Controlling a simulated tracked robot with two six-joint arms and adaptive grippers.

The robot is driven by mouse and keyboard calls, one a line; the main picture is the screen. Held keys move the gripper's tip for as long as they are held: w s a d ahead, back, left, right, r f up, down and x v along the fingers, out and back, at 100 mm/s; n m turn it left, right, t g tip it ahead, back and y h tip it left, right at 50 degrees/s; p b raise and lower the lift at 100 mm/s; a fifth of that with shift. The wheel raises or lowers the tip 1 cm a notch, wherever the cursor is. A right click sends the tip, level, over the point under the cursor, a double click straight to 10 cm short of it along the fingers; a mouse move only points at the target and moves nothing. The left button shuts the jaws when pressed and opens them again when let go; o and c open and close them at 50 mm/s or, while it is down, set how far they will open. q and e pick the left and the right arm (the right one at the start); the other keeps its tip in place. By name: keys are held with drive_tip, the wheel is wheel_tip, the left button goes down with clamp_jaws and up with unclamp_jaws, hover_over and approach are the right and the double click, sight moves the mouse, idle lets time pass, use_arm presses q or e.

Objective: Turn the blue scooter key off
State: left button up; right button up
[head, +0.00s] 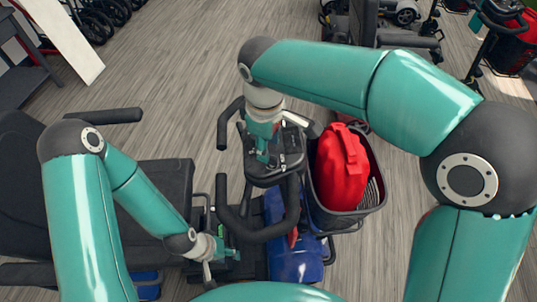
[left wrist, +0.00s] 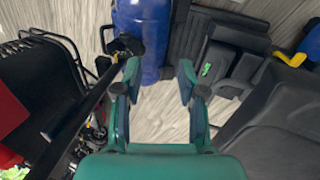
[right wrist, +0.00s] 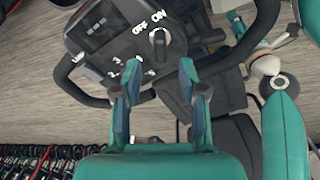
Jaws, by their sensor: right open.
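The blue scooter (head: 292,245) stands in the lower middle of the head view. Its dark control panel (head: 285,165) is between black handlebars (head: 222,130). In the right wrist view the panel (right wrist: 120,45) shows white OFF and ON marks. The key, a dark round knob with a pale slot (right wrist: 158,42), sits just below them; I cannot tell surely which mark it faces. My right gripper (right wrist: 159,78) is open and empty over the panel, its fingertips just below the key in that view. My left gripper (left wrist: 158,72) is open and empty, low beside the scooter; it shows in the head view (head: 228,257).
A black basket (head: 375,195) holding a red bag (head: 340,165) is fixed at the scooter's front. A black seat (head: 165,190) lies left of the handlebars. Other scooters (head: 385,20) stand at the back right.

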sight(271, 160)
drive_tip(key=shift+w+f, duration=0.2)
drive_tip(key=shift+f, duration=2.4)
drive_tip(key=shift+d, duration=0.1)
clamp_jaws()
